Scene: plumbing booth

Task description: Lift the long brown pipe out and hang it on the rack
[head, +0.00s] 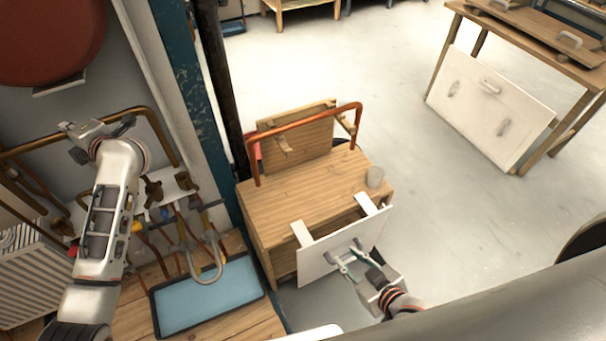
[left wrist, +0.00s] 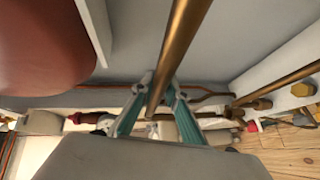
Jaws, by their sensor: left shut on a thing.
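The long brown pipe (head: 30,145) runs along the wall at the left of the head view and bends down at its right end. My left gripper (head: 82,138) is shut on it near the middle of its long run. In the left wrist view the pipe (left wrist: 186,40) passes between the two teal fingers (left wrist: 158,98). A wooden board with pegs (head: 297,140), which looks like the rack, stands on a wooden bench. My right gripper (head: 347,256) is in front of a white panel on the bench; its fingers look spread, but whether they hold anything is unclear.
A copper-red bent pipe (head: 305,122) is at the pegged board. Valves and thin pipes (head: 185,225) crowd the wall above a blue tray (head: 205,297). A dark post (head: 220,90) stands between wall and bench.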

